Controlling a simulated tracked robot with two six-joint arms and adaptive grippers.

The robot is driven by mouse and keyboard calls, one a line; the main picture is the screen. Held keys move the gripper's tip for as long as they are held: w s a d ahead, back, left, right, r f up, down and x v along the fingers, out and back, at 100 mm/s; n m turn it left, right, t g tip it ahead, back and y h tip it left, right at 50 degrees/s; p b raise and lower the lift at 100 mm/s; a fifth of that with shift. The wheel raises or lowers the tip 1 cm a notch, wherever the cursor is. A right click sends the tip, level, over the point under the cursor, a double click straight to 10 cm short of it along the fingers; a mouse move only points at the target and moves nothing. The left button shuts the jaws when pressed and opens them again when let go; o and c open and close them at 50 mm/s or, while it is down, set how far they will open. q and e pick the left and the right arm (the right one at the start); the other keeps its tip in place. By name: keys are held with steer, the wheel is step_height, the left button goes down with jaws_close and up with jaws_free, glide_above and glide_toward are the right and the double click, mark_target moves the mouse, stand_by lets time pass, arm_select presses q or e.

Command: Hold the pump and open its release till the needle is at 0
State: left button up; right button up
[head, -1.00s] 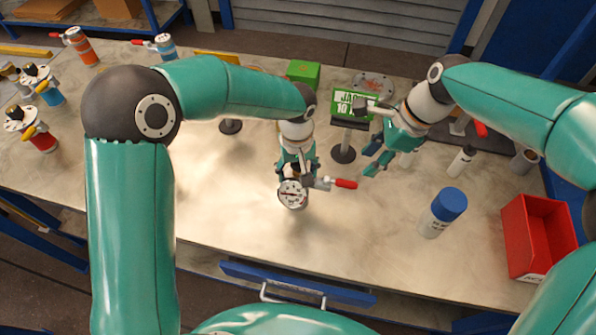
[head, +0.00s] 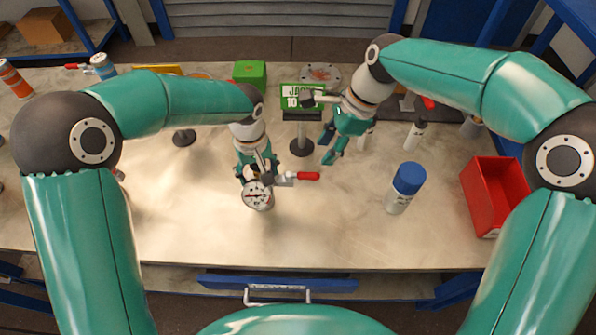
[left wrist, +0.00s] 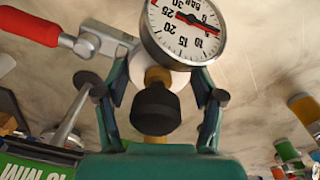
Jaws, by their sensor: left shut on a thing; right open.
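The pump has a round white gauge (head: 258,196), a red-tipped lever (head: 307,176) and a black knob (left wrist: 156,109). My left gripper (head: 256,178) is shut on the pump's body just behind the gauge and holds it over the bench. In the left wrist view, the fingers of my left gripper (left wrist: 162,92) stand either side of the brass neck and black knob. The gauge (left wrist: 185,28) shows a red needle across the dial; its exact reading is hard to tell. My right gripper (head: 331,150) is open and empty, right of the pump and farther back.
A green sign (head: 301,97) on a black stand is close to my right gripper. A blue-capped can (head: 404,190) and a red bin (head: 494,195) stand to the right. A green box (head: 249,73) is at the back. The bench front is clear.

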steer(key=shift+o, duration=0.4)
steer(key=shift+f, duration=0.1)
stand_by(0.4)
steer(key=m+g+y, duration=0.1)
steer(key=m+y, duration=0.3)
steer(key=y, duration=0.6)
glide_toward(317, 174)
steer(key=x, duration=1)
steer(key=shift+a+f, duration=0.1)
jaws_close()
